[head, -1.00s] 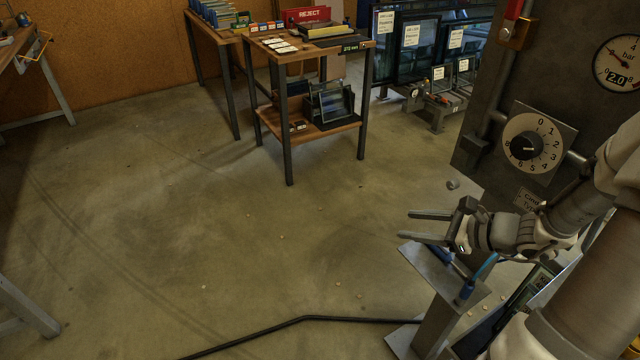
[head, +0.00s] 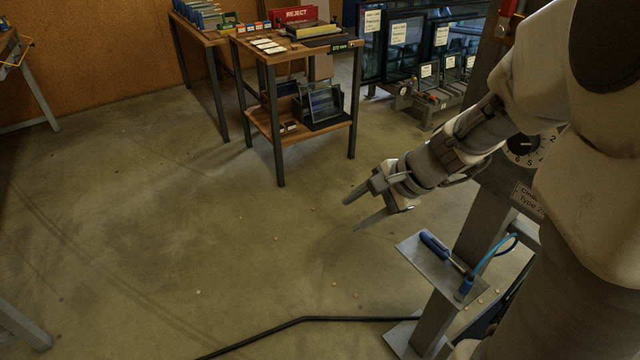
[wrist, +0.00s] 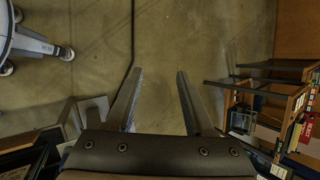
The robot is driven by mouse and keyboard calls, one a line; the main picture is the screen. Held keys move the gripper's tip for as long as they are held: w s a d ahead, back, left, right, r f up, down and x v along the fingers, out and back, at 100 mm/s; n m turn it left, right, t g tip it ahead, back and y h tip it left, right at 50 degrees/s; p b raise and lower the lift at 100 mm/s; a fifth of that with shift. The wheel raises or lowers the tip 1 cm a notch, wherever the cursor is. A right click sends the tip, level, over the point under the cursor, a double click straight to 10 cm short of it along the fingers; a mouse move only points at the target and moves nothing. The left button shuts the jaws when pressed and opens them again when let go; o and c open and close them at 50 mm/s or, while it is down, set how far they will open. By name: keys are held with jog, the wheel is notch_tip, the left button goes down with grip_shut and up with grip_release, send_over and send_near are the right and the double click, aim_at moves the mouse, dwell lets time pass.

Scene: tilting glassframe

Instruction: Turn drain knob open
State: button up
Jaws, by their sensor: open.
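My gripper (head: 353,214) is open and empty, held in the air over bare floor, left of the grey machine panel. Its two spread fingers also show in the wrist view (wrist: 159,72) with nothing between them. A numbered dial with a black knob (head: 520,146) is on the panel at the right of the head view, partly hidden behind my arm. No knob marked as a drain can be made out in either view. My gripper is well apart from the dial.
A grey post carries a small shelf (head: 418,262) with a blue-handled tool (head: 436,243) and a light blue hose (head: 497,252). A wooden table (head: 262,58) stands behind. A black cable (head: 290,323) crosses the floor.

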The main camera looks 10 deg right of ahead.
jog(key=s+a+r+n+t+h, duration=0.1)
jog(key=s+a+r+n+h, duration=0.1)
jog(key=a+r+n, duration=0.4)
jog(key=shift+a+r, duration=0.5)
jog(key=shift+r, duration=0.65)
jog(key=shift+o, duration=0.3)
